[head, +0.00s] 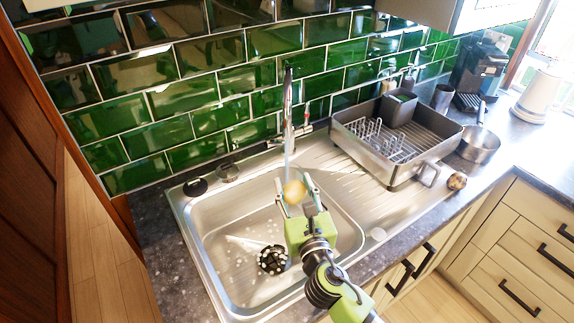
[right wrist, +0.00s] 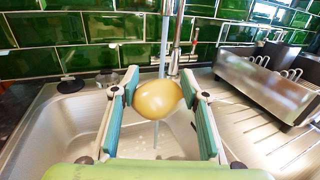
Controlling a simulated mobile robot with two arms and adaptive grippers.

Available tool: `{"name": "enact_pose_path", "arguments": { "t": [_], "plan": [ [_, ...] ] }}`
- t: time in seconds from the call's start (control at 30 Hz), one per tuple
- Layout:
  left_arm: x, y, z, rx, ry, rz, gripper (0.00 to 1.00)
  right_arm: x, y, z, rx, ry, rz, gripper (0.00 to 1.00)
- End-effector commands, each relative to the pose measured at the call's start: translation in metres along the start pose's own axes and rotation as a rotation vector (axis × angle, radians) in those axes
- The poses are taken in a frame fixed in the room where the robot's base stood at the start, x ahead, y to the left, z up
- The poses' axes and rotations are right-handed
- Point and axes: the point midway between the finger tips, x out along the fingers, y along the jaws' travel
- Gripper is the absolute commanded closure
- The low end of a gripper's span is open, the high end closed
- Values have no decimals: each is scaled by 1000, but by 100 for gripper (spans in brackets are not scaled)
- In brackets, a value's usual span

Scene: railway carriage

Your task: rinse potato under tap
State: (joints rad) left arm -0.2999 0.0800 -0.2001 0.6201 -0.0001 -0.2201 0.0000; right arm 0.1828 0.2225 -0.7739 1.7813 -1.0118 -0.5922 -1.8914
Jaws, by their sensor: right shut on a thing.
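The potato (head: 294,192) is pale yellow and round. My right gripper (head: 294,182) is shut on it, with one finger on each side, above the sink basin (head: 235,235). The tap (head: 288,100) stands at the tiled wall, and a thin stream of water runs down from it onto the potato. In the right wrist view the potato (right wrist: 158,99) sits between the fingertips, with the stream (right wrist: 165,45) coming down behind or onto its top and water showing below it. My left gripper is not in view.
A dish rack (head: 395,140) stands on the drainboard at right. A dark, white-speckled round piece (head: 272,260) lies at the basin bottom. The basin is otherwise clear.

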Motion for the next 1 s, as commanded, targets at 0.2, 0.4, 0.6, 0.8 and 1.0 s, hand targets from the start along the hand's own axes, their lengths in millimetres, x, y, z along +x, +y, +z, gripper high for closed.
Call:
{"name": "enact_pose_path", "arguments": {
  "t": [0.2, 0.4, 0.6, 0.8, 1.0],
  "plan": [
    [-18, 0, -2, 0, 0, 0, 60, -18, 1, 14, 1, 1, 0, 82],
    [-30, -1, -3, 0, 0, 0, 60, -35, 2, 24, -1, 1, 0, 82],
    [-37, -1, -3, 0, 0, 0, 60, -47, 2, 30, 0, 0, 0, 82],
    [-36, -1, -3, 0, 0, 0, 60, -48, 3, 30, 0, -1, 0, 82],
    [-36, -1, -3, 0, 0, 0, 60, -48, 3, 30, 0, -1, 0, 82]
  ]
}}
